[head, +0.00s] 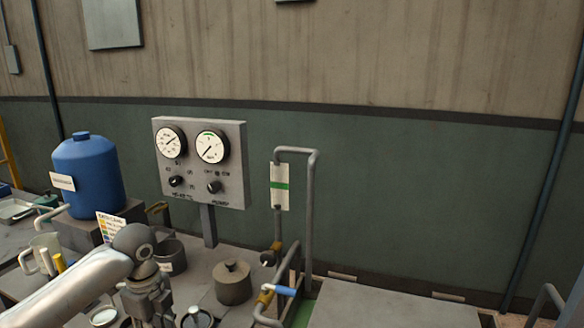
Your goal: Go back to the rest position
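My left arm comes in from the lower left. Its round grey wrist joint is above the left gripper (150,308), which points down over the bench among pots and jars. Its fingers are small and dark and run to the bottom edge of the head view, so I cannot tell whether they are open or shut or hold anything. My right gripper is not in view.
A blue tank (88,175) stands behind the arm. A gauge panel (200,160) rises on a post. A lidded grey pot (233,283) and grey pipework with a blue-handled valve (286,291) stand right of the gripper. A flat grey top (390,308) at lower right is clear.

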